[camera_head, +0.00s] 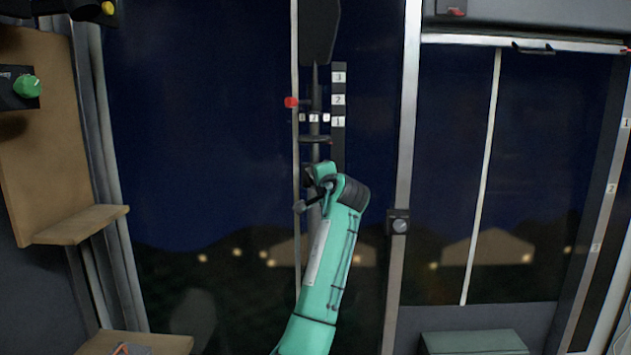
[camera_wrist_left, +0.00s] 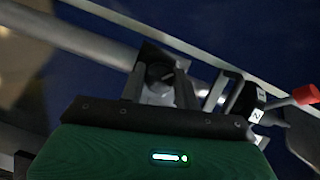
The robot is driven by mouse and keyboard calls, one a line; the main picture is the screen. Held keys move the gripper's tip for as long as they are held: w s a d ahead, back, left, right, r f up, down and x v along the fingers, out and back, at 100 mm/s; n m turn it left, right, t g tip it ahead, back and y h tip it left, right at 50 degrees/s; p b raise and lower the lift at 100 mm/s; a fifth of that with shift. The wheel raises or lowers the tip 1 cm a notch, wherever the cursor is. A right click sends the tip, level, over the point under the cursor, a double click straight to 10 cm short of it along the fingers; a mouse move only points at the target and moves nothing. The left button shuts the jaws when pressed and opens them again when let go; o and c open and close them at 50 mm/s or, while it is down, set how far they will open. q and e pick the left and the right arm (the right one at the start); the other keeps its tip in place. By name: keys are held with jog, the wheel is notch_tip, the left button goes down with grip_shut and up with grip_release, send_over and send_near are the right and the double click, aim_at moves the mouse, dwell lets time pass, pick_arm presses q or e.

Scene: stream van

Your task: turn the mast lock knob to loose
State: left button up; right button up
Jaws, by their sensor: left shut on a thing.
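The mast lock knob (camera_wrist_left: 158,72) is a dark round knob on a square black plate, seen in the left wrist view. My left gripper (camera_wrist_left: 163,86) is shut on it, with a finger on each side. In the head view my left gripper (camera_head: 312,194) is at the lower mast, and my teal wrist mostly hides it and the knob. The mast (camera_head: 315,80) is a dark upright pole. Any marking that shows the knob's setting cannot be read. My right gripper is not in view.
A red-tipped lever (camera_head: 291,102) stands out left of the mast above my gripper. A black numbered strip (camera_head: 339,85) runs beside the mast. Another dial (camera_head: 399,222) sits on the window post at right. A green knob (camera_head: 27,86) is at far left.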

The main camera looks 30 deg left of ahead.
pick_arm(q)
jog(key=shift+f, duration=0.15)
jog(key=o, duration=1)
jog(key=b+v, duration=0.5)
jog(key=v, duration=0.9)
jog(key=shift+a, duration=0.1)
